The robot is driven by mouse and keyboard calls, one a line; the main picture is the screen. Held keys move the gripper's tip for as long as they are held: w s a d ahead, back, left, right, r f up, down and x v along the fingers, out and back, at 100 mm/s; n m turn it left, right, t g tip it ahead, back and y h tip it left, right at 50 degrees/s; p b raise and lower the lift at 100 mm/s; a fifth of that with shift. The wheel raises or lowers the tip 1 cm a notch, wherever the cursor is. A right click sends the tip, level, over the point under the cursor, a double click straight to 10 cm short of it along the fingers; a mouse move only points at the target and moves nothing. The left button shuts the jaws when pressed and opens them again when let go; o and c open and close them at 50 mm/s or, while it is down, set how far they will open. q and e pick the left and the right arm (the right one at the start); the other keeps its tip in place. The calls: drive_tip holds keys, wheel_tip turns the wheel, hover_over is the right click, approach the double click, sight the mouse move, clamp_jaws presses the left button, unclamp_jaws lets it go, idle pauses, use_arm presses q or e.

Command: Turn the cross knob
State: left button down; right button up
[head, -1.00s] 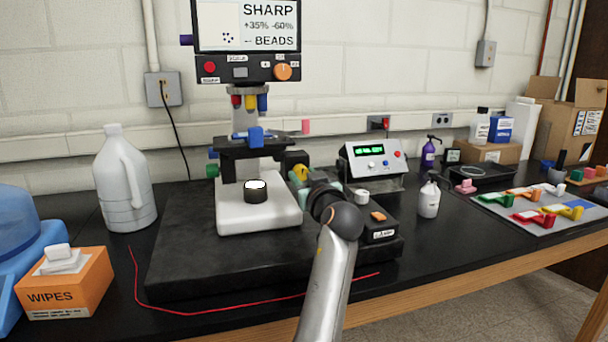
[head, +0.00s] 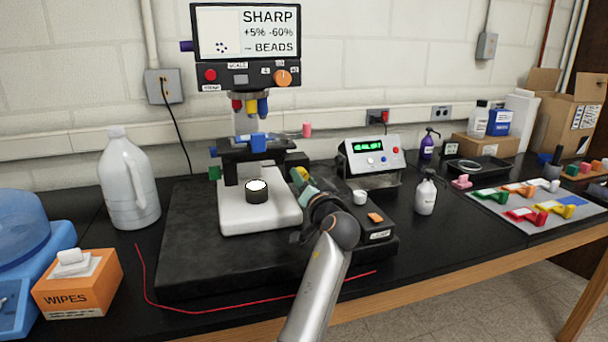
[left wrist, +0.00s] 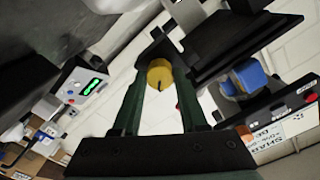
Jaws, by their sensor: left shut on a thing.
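The microscope (head: 258,213) stands on a black slab. A yellow knob (head: 299,174) sits low on its right side; I take it as the cross knob, though I see no label on it. My left gripper (head: 305,183) reaches it from the front right, partly hiding it. In the left wrist view the yellow knob (left wrist: 160,75) lies between the tips of the dark green fingers, which are shut on it. The screen (head: 246,32) reads "SHARP", "+5% -60%" and "BEADS", with a dot cluster left of centre. My right gripper is out of view.
A blue knob (head: 258,142), a green knob (head: 214,173) and a pink knob (head: 307,130) are also on the microscope. A control box (head: 372,157) stands to the right. A jug (head: 128,180) and a wipes box (head: 78,284) are at left. A red cord (head: 200,311) lies in front.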

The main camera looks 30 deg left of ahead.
use_arm(q)
drive_tip(key=shift+m, duration=0.3)
drive_tip(key=shift+c, duration=2.2)
unclamp_jaws()
